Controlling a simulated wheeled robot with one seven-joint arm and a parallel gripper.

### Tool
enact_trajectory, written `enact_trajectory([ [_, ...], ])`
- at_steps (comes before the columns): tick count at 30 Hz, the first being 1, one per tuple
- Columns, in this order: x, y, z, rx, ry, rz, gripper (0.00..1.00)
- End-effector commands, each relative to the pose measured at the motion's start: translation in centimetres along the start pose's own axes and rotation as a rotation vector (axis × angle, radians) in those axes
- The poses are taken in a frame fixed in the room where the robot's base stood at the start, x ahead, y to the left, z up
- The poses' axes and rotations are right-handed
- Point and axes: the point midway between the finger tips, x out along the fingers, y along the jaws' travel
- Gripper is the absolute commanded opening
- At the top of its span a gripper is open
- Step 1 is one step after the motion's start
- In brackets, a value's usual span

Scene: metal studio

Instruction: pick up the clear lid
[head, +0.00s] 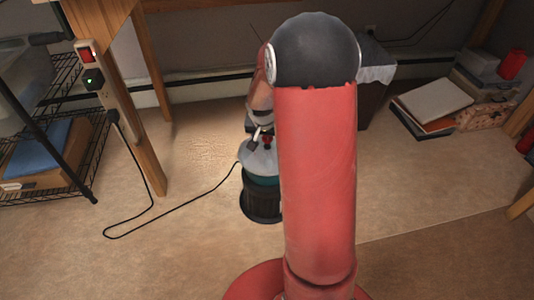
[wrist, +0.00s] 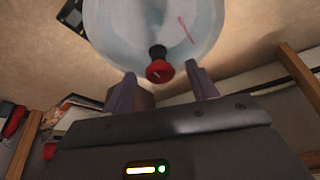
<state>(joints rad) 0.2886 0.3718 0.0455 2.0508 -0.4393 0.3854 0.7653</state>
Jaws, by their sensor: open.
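The clear lid (head: 256,160) is a pale, see-through dome on top of a dark round pot-like base (head: 262,203) with a teal band, standing on the floor. In the wrist view the lid (wrist: 115,25) fills the top middle, with its red and black knob (wrist: 160,66) toward me. My gripper (wrist: 161,84) is open; its two purple-grey fingers appear on either side of the knob, with gaps on both sides. In the head view my gripper (head: 262,138) is just above the lid, and my red arm hides the lid's right part.
A black cord (head: 150,218) runs over the floor from a power strip (head: 97,82) on a wooden table leg (head: 140,120) to near the base. A wire rack (head: 45,130) stands left. Books (head: 432,103) and boxes lie back right. The front floor is clear.

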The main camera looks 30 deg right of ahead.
Motion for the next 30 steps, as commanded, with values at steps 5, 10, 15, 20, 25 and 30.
enact_trajectory([
  [5,2.6,0.0,0.2,-0.001,-0.002,0.000,0.58],
  [10,2.6,0.0,0.1,-0.001,0.000,-0.001,0.58],
  [15,2.6,0.0,0.1,-0.001,0.000,0.000,0.43],
  [20,2.6,0.0,0.1,-0.001,0.000,0.000,0.22],
  [25,2.6,0.0,0.1,-0.001,0.000,0.000,0.00],
  [30,2.6,0.0,0.1,-0.001,0.000,-0.001,0.00],
])
